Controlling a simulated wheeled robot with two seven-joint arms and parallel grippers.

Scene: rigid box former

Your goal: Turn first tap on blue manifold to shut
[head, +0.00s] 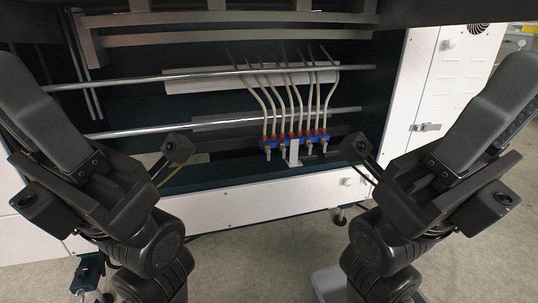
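The blue manifold (273,143) sits low inside the open machine bay, right of the picture's middle. Red fittings along its top join several pale hoses (273,103). Small metallic taps show along its front, including one at the left end (266,149); their handle positions are too small to tell. A pale bracket (293,153) covers part of the manifold's middle. My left gripper (45,120) is at the left edge and my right gripper (480,115) at the right edge. Both are well apart from the manifold, and their finger gaps cannot be made out.
Two metal rails (125,133) cross the bay, the upper one passing by the hoses. A white lower panel (240,208) lies below the manifold. A white cabinet door (450,75) with a latch stands to the right. The space between my arms is open.

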